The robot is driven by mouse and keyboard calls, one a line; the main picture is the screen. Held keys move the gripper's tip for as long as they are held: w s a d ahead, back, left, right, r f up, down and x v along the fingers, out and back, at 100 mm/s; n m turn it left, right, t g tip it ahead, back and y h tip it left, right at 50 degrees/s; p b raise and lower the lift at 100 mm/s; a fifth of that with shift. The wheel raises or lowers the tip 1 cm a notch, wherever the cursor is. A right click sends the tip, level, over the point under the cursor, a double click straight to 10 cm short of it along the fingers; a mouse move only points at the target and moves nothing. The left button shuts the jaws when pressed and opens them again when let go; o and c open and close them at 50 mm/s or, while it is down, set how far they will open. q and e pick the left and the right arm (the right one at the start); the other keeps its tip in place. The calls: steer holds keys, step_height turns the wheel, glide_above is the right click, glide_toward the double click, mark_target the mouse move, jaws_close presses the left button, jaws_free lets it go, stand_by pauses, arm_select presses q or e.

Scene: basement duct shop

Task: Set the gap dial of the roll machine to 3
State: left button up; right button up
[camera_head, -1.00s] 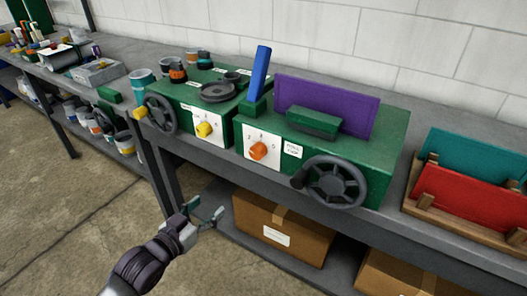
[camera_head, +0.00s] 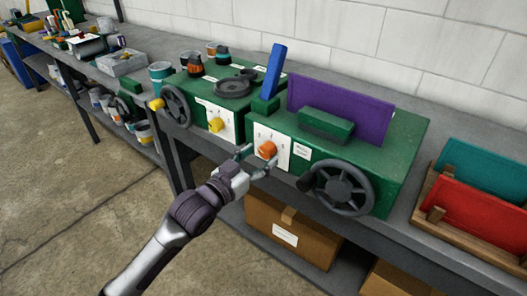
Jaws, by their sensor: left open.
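Two green machines stand side by side on the bench. The right machine (camera_head: 385,160) has an orange dial (camera_head: 267,149) on a white numbered plate (camera_head: 285,157). The left machine (camera_head: 193,92) has a yellow dial (camera_head: 216,125) on a similar plate. The labels are too small to read, so I cannot tell which is the roll machine or which number each dial points to. My left gripper (camera_head: 254,162) is open just in front of the orange dial, its fingers toward it; I cannot tell whether they touch. It hides part of the plate's lower left. My right gripper is not in view.
A black handwheel (camera_head: 343,188) sticks out right of the orange dial, and another handwheel (camera_head: 177,105) is on the left machine. A blue lever (camera_head: 274,72) and purple sheet (camera_head: 340,104) stand up on top. A cardboard box (camera_head: 292,230) sits on the lower shelf.

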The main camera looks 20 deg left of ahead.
arm_select(q)
steer(key=shift+x, duration=0.95)
steer(key=c, duration=1.1)
steer(key=shift+c, duration=0.2)
